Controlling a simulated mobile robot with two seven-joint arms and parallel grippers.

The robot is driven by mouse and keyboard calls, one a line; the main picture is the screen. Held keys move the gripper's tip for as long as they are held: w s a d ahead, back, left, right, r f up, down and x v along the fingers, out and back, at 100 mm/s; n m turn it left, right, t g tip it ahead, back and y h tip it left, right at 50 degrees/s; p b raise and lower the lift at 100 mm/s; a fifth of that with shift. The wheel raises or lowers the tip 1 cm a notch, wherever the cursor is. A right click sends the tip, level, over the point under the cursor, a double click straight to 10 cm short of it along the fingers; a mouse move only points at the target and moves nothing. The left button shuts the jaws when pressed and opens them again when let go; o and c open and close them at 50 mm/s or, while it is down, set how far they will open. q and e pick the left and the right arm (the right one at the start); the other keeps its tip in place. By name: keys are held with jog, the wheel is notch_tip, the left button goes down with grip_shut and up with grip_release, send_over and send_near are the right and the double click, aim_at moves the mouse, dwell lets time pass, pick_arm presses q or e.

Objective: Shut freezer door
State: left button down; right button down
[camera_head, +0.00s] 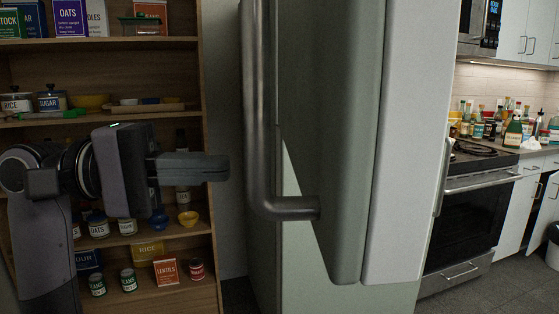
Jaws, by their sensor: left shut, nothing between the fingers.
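The tall grey-green freezer door (348,120) fills the middle of the view, close to me. It is seen at a steep angle and appears to stand open. Its long metal bar handle (258,110) runs down its left side and bends in to the door near the bottom. A pale upright panel (408,150) borders it on the right; I cannot tell if it is the door's edge or another door. My left gripper (228,168) is shut and empty, pointing right, a little left of the handle and apart from it. My right gripper is out of view.
Wooden shelves (150,60) with jars, boxes and bowls stand behind my left arm. An oven (475,215) and a counter with several bottles (513,132) are at the right. Some bare floor (465,297) shows at the lower right.

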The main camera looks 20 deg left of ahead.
aim_at(308, 167)
pick_arm(q)
jog(key=x, duration=0.8)
jog(key=shift+d+p, duration=0.1)
jog(key=shift+p, duration=0.3)
jog(key=shift+w+d, duration=0.1)
